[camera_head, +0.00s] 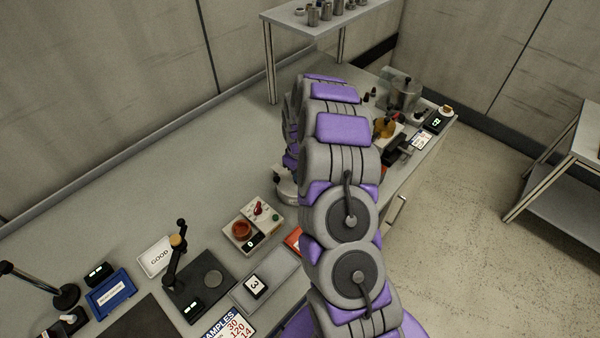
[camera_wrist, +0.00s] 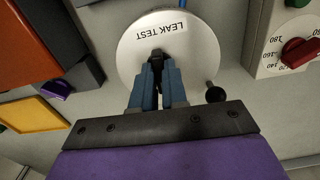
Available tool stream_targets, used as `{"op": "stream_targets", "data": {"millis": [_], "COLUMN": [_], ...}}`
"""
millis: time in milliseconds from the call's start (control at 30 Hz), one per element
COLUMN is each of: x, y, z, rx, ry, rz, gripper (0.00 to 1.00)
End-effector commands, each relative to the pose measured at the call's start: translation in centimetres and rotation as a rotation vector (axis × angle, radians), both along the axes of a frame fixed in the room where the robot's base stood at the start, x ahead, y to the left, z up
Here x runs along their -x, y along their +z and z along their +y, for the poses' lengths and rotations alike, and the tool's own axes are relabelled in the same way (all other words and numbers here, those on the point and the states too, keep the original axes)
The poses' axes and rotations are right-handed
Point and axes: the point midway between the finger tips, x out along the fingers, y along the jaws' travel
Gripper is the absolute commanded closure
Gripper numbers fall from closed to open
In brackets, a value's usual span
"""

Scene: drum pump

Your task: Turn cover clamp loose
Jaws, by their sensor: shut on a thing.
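In the wrist view a round white cover (camera_wrist: 188,42) bears the words LEAK TEST. My gripper (camera_wrist: 158,68) reaches over the cover's near half. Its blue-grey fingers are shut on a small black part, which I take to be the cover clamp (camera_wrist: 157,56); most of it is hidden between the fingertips. A dark round knob (camera_wrist: 215,95) on a short metal stem stands just right of the fingers at the cover's edge. In the head view my arm hides my gripper and most of the leak test unit; only a pale rounded edge (camera_head: 286,188) shows left of the arm.
A panel with a red knob (camera_wrist: 299,52) and numbers stands close right of the cover. A yellow-orange tray (camera_wrist: 32,113) and a dark box (camera_wrist: 85,70) lie left. In the head view, boxes and stands fill the bench front; the bench's back left (camera_head: 150,165) is clear.

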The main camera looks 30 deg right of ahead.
Motion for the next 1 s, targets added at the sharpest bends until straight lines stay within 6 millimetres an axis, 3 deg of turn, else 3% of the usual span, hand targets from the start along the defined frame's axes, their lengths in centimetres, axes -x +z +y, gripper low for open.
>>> {"op": "stream_targets", "data": {"millis": [667, 700, 933, 1000], "x": [-0.33, -0.32, -0.04, 0.0], "y": [0.15, 0.15, 0.16, 0.16], "z": [0.18, 0.19, -0.01, -0.12], "rx": [0.0, 0.0, -0.001, -0.002], "ry": [0.057, 0.058, 0.056, 0.056], "rz": [-0.01, -0.01, -0.007, -0.007], "gripper": [1.0, 0.85, 0.62, 0.62]}}
